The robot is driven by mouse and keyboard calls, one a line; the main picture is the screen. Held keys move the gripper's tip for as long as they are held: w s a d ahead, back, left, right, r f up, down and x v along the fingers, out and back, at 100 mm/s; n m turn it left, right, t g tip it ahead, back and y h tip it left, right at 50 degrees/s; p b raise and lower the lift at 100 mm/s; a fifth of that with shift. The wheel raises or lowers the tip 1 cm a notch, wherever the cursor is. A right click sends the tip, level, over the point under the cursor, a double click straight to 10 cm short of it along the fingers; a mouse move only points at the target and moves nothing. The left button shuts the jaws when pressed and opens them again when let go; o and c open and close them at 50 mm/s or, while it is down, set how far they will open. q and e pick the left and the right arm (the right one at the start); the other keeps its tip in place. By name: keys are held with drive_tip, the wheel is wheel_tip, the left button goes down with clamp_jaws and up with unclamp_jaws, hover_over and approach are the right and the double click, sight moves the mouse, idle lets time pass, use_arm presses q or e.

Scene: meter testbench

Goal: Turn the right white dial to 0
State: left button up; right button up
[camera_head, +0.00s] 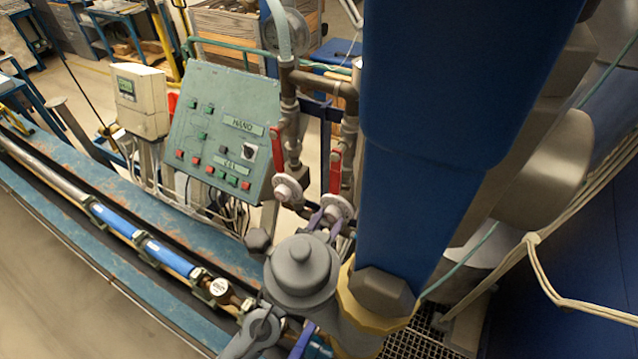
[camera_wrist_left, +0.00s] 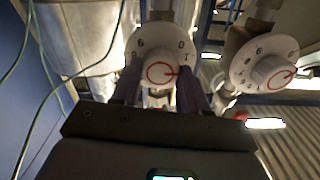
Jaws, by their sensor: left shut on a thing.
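The right white dial (camera_head: 338,207) is on the pipework right of the panel in the head view. My left gripper (camera_head: 325,217) has its purple fingers at this dial, shut on it. In the left wrist view, the same dial (camera_wrist_left: 160,50) sits between the fingers (camera_wrist_left: 160,88), with a finger on either side of its knob. Its face shows a 6 at upper left and a 0 at upper right. The red ring's pointer points right, below the 0. The left white dial (camera_head: 287,189) is beside it and also shows at the right of the wrist view (camera_wrist_left: 262,62).
Red levers (camera_head: 335,170) stand just above the dials. A green control panel (camera_head: 226,130) with buttons is left of them, and a pale box (camera_head: 141,101) is further left. A blue bench with a pipe (camera_head: 140,240) runs along the lower left.

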use_arm(q)
drive_tip(key=n+p, duration=0.1)
drive_tip(key=n, duration=0.3)
drive_tip(key=shift+w+n, duration=0.15)
drive_tip(key=shift+n, duration=0.25)
drive_tip(key=shift+n+p, duration=0.65)
drive_tip(key=shift+n, duration=1.05)
drive_tip(key=shift+r, duration=0.1)
drive_tip(key=o, duration=1.1)
drive_tip(key=shift+w, duration=0.1)
drive_tip(key=shift+c, duration=0.2)
